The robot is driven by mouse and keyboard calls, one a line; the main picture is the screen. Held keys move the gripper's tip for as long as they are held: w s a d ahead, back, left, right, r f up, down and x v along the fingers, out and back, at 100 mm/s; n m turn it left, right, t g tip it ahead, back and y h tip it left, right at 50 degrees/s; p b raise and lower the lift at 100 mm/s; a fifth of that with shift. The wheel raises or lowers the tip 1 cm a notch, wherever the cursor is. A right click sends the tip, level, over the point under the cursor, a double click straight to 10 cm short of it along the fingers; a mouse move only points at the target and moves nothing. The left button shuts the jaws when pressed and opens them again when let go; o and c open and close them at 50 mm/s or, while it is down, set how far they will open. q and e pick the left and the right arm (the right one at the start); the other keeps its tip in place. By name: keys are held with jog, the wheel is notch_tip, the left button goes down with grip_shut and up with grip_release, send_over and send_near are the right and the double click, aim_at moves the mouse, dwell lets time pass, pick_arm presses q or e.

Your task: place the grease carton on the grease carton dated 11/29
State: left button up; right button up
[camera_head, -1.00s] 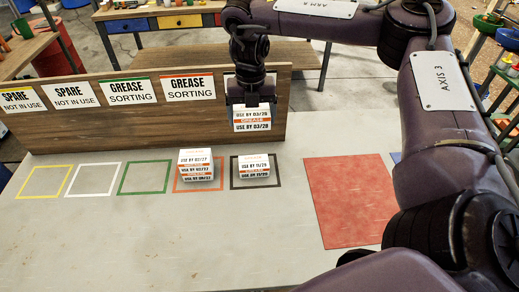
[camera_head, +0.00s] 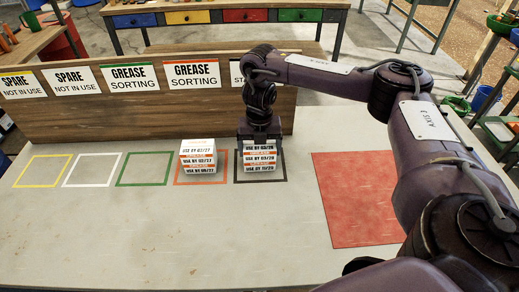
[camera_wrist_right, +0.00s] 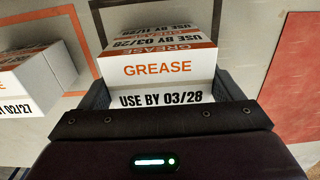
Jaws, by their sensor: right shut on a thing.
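My right gripper (camera_head: 260,142) is shut on a white and orange grease carton (camera_head: 260,157) marked USE BY 03/28. In the right wrist view this carton (camera_wrist_right: 160,70) sits between the two fingers. In the camera_head view it is right over the grease carton dated 11/29 (camera_head: 260,169), which stands in the black outlined square (camera_head: 236,182). Only a low strip of the 11/29 carton shows. The two look stacked and in line; I cannot tell whether they touch. My left gripper is not in view.
A stack of grease cartons (camera_head: 199,157), dated 02/27 and 08/27, stands just left in the orange outlined square (camera_head: 177,184). A wooden board (camera_head: 150,115) with signs stands behind. Green, white and yellow squares at left are empty. A red mat (camera_head: 355,200) lies clear at right.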

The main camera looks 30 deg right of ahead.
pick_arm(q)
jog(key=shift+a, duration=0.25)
pick_arm(e)
jog(key=o, duration=0.9)
jog(key=shift+c, duration=0.2)
pick_arm(q)
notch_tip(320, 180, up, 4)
jog(key=p, duration=0.3)
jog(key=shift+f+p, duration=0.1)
jog(key=shift+p, duration=0.25)
pick_arm(e)
notch_tip(320, 180, up, 12)
jog(key=shift+r, duration=0.15)
